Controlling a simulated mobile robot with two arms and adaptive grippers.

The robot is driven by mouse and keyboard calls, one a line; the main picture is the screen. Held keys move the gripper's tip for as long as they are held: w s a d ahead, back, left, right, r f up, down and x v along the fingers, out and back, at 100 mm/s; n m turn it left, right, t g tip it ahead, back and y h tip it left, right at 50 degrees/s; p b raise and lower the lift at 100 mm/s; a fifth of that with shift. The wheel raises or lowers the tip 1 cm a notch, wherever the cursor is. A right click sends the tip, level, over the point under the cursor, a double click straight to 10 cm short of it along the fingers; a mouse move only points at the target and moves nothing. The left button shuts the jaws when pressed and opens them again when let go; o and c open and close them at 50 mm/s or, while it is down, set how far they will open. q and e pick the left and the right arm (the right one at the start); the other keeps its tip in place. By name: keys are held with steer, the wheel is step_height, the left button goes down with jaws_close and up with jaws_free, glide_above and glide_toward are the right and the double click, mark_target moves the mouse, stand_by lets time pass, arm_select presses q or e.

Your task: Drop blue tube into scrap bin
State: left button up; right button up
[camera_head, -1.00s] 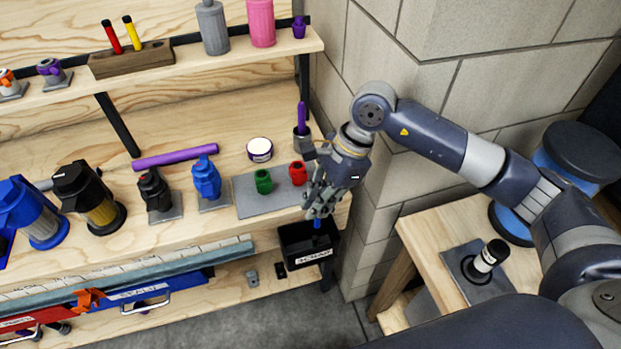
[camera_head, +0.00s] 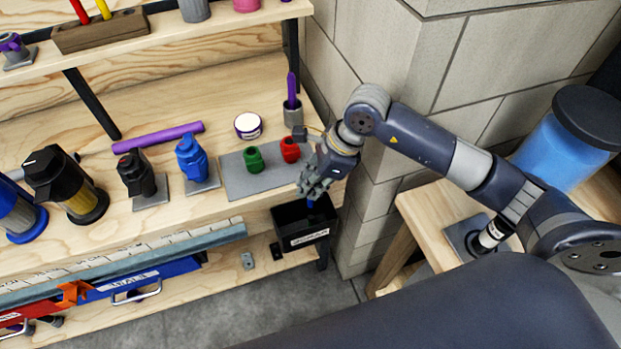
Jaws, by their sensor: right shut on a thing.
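My right gripper (camera_head: 316,188) is at the front right corner of the workbench, pointing down over the black scrap bin (camera_head: 303,229). It is shut on the blue tube (camera_head: 311,202), of which only a small blue part shows below the fingers. The tube is above or just inside the bin's opening; I cannot tell how deep. The bin has a white label on its front and hangs below the bench edge. My left gripper is not in view.
On the bench near the bin are a grey mat (camera_head: 237,184) with a green cup (camera_head: 254,160) and a red cup (camera_head: 290,149), a white-lidded jar (camera_head: 248,125) and a purple tube (camera_head: 158,136). A block wall (camera_head: 372,215) stands close on the right.

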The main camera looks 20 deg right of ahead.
steer(key=shift+f, duration=0.35)
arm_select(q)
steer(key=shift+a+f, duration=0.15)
arm_select(e)
steer(key=o, duration=0.8)
steer(key=w+v, duration=0.1)
steer(key=v, duration=0.6)
steer(key=shift+s+r, duration=0.2)
steer(key=shift+s, duration=0.35)
steer(key=shift+d, duration=0.1)
